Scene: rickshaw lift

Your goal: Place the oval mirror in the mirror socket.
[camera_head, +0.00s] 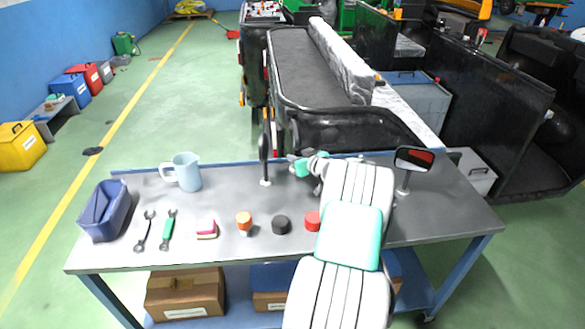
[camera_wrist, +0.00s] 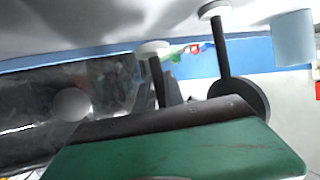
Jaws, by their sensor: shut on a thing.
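The dark oval mirror (camera_head: 264,148) is upright and edge-on in the head view, on a thin stem above a small white round foot at the bench's back edge. My gripper (camera_head: 296,162) is just right of it, shut, at the end of my white and teal arm. The grip itself is too small to make out. In the wrist view, which looks upside down, a stem with a white foot (camera_wrist: 153,50) runs down behind a dark bar. A second stem carries a dark round disc (camera_wrist: 246,96). I cannot make out the mirror socket for certain.
A second mirror (camera_head: 414,160) stands on a stem to the right. The bench (camera_head: 150,258) also holds a light-blue pitcher (camera_head: 185,172), a blue bin (camera_head: 105,210), two wrenches, a sponge and small capped pieces. A black rickshaw (camera_head: 340,125) is behind the bench.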

